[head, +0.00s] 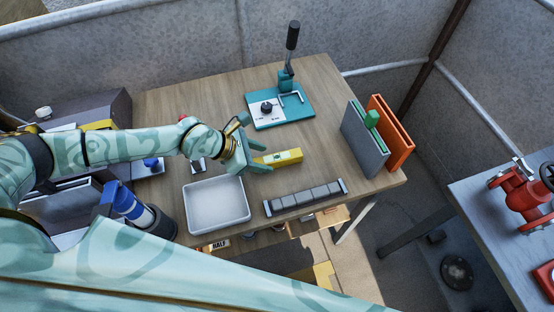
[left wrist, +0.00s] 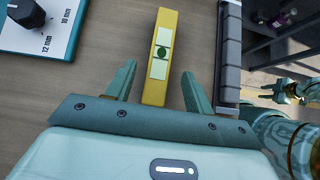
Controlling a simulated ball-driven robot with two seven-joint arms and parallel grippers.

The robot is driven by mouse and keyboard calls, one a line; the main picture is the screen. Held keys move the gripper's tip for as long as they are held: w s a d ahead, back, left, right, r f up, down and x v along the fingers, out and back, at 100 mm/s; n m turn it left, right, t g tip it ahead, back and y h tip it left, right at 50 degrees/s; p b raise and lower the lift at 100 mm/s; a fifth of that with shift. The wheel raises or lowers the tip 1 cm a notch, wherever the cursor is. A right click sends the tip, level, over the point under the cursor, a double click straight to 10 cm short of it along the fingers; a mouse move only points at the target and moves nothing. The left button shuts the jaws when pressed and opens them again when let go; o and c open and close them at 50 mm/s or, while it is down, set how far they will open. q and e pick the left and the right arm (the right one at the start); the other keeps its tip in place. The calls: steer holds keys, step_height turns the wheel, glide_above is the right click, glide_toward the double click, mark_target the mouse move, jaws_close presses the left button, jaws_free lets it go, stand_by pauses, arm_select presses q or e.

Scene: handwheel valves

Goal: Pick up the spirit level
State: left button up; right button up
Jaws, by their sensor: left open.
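The spirit level (head: 284,157) is a yellow bar with a green vial, lying on the wooden table. In the left wrist view the spirit level (left wrist: 161,50) points away from me, its near end between the fingers. My left gripper (head: 262,156) is open at the level's left end. In the left wrist view the left gripper (left wrist: 159,74) has one finger on each side of the bar, with a gap on both sides. A small mint-and-gold part at the right edge of the left wrist view may be my right gripper; its jaws are unclear.
A white tray (head: 217,203) lies in front of the gripper, and a grey segmented bar (head: 305,197) near the front edge. A teal lever press (head: 281,106) stands behind. Grey and orange upright panels (head: 363,141) stand right. Bare wood surrounds the level.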

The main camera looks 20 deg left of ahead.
mark_target(270, 159)
arm_select(q)
steer(key=b+x, duration=0.1)
steer(key=x, duration=0.3)
steer(key=shift+w+a, duration=0.1)
steer(key=shift+r, duration=0.1)
steer(key=c, duration=1.1)
steer(key=shift+c, duration=0.2)
